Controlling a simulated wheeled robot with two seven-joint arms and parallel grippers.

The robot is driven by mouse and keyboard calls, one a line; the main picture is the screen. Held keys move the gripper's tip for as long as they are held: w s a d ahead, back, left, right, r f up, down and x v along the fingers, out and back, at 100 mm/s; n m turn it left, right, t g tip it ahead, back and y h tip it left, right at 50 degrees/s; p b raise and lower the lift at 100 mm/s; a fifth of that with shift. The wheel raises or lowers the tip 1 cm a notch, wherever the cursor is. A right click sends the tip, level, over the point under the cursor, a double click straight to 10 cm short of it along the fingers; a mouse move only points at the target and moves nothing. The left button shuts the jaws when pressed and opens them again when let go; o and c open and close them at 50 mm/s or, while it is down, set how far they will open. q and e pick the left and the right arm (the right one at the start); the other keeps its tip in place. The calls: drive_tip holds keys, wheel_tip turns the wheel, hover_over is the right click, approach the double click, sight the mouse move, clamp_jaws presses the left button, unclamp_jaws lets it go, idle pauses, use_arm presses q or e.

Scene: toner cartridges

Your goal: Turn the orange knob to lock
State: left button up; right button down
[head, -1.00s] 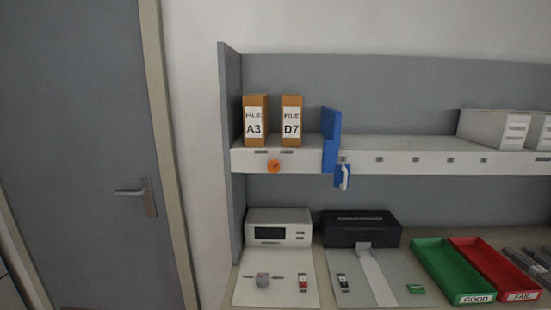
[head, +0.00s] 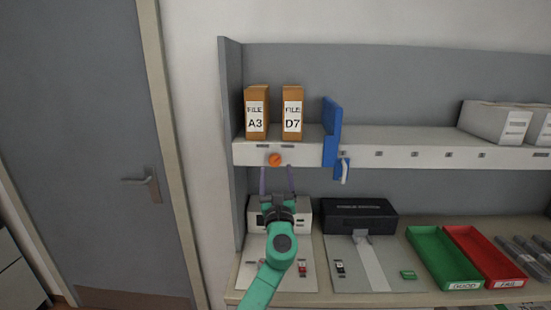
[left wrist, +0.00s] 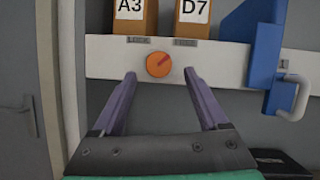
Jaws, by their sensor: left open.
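The orange knob (head: 275,160) is on the front edge of the white shelf, below the two file boxes. In the left wrist view the knob (left wrist: 158,64) shows a dark red pointer mark slanting up to the right. My right gripper is not in view.
File boxes A3 (head: 257,112) and D7 (head: 292,112) stand on the shelf (head: 400,154). A blue bracket (head: 331,132) with a white-handled blue part (head: 342,171) is right of the knob. Below are a black device (head: 358,216), a green tray (head: 441,257) and a red tray (head: 486,257).

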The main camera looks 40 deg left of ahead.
sight(275, 164)
use_arm(q)
drive_tip(key=x, duration=0.3)
drive_tip(key=shift+w+a+r, duration=0.2)
drive_tip(key=shift+a, duration=0.05)
clamp_jaws()
drive_tip(key=shift+f, duration=0.1)
